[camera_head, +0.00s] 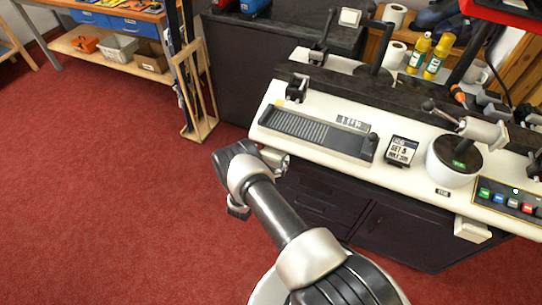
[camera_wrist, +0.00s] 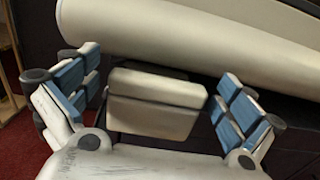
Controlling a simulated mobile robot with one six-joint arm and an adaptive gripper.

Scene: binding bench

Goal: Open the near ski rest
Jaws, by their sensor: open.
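A cream block with a dark seam across it (camera_wrist: 152,114), which looks like a ski rest, sits just below the pale bench edge in the wrist view. It looks folded in against the dark cabinet front. My gripper (camera_wrist: 160,88) is open, with its blue-padded fingers apart on either side of the block. I see no clear contact. A similar cream block (camera_head: 473,229) hangs under the bench's front edge farther right.
The binding bench (camera_head: 287,128) carries a ribbed plate (camera_head: 310,131), a small sign (camera_head: 402,151), a round white device (camera_head: 453,161) and a button panel (camera_head: 510,201). A wooden ski rack (camera_head: 200,95) stands behind left. The red floor (camera_head: 110,190) at left is clear.

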